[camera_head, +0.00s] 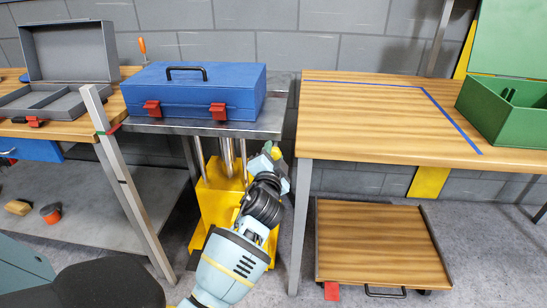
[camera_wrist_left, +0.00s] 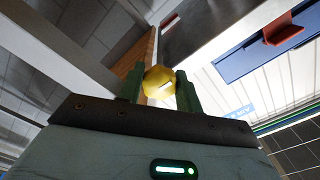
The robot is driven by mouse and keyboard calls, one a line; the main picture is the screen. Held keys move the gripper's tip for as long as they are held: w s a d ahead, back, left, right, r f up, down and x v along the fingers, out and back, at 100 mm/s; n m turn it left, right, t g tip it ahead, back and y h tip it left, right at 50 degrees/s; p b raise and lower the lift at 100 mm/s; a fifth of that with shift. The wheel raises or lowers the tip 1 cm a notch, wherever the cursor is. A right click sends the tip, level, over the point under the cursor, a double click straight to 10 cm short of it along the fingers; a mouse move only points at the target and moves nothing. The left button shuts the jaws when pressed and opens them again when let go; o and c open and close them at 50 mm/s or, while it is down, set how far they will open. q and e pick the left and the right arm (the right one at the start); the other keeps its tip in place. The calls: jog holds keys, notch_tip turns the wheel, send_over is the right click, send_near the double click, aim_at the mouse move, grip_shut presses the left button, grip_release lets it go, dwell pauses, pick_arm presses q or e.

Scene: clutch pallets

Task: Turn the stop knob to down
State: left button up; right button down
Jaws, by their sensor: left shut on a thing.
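The stop knob (camera_wrist_left: 158,77) shows in the wrist view as a yellow round knob with a short white mark on its face. My left gripper (camera_wrist_left: 159,92) has one green finger on each side of it and is shut on it. In the head view my left gripper (camera_head: 273,152) is below the front edge of the metal lift table, beside its yellow base. The knob is mostly hidden there by the gripper. Which way the knob's mark points relative to down I cannot tell. My right gripper is not in view.
A blue toolbox (camera_head: 192,92) with red latches stands on the metal table (camera_head: 275,118) above my gripper. A wooden table (camera_head: 370,135) with a green bin (camera_head: 505,110) is at right. A grey slanted post (camera_head: 125,180) stands at left. A low wooden cart (camera_head: 375,240) is on the floor.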

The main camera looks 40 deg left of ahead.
pick_arm(q)
jog(key=shift+d+n, duration=0.1)
jog(key=shift+n, duration=0.2)
dwell(0.4)
jog(key=o, duration=1)
jog(key=shift+s, duration=0.1)
jog(key=v, duration=0.7)
jog(key=shift+s, duration=0.3)
jog(key=shift+d, duration=0.15)
